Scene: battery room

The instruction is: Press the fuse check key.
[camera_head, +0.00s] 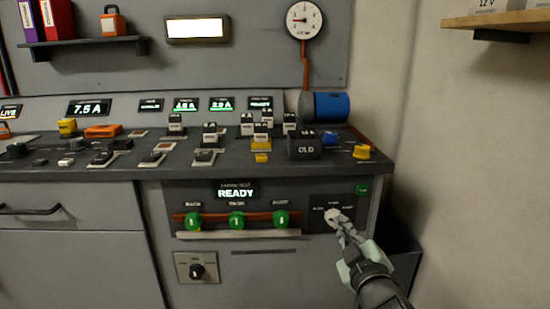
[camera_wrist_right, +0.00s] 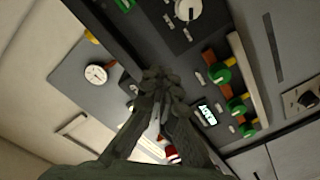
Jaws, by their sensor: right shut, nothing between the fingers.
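The front panel of the bench holds a lit READY display (camera_head: 237,190), three green knobs (camera_head: 237,221) in a row and a dark plate with a pale rotary knob (camera_head: 332,213). A small green key (camera_head: 362,189) sits at the plate's upper right. Labels are too small to read, so I cannot tell which part is the fuse check key. My right gripper (camera_head: 343,226) is shut and empty, its tips just in front of the pale knob in the head view. In the wrist view the right gripper (camera_wrist_right: 157,78) shows apart from the pale knob (camera_wrist_right: 187,9). My left gripper is out of view.
The bench top (camera_head: 60,174) above carries several switches, a black block marked OLD (camera_head: 306,150) and a blue cylinder (camera_head: 331,106). Another black knob (camera_head: 197,271) is on a plate lower left. A wall shelf (camera_head: 505,24) is at upper right.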

